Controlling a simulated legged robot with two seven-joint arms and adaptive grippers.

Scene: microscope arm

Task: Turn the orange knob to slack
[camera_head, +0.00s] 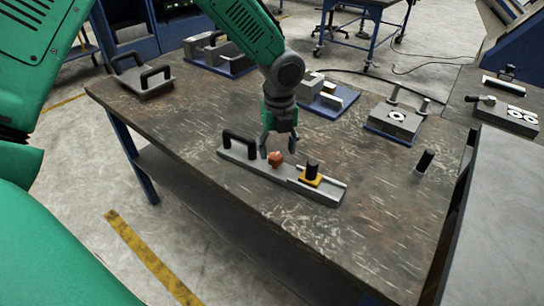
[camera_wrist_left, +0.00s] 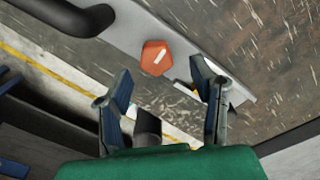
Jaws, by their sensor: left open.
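The orange knob (camera_head: 275,159) sits on a long grey fixture (camera_head: 240,160) on the workbench. In the left wrist view the knob (camera_wrist_left: 155,58) is a faceted orange piece with a short white mark across its top. My left gripper (camera_head: 279,147) points down, open and empty, just above the knob in the head view. In the wrist view its two fingertips (camera_wrist_left: 163,78) are spread wide, and the knob shows beyond the gap between them, not gripped. The exact height above the knob is hard to tell. My right gripper is not in view.
The fixture carries a black handle (camera_head: 239,144) left of the knob and a yellow block with a black post (camera_head: 311,172) to its right. A blue tray (camera_head: 340,108) with blocks stands behind. The bench front (camera_head: 330,232) is clear.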

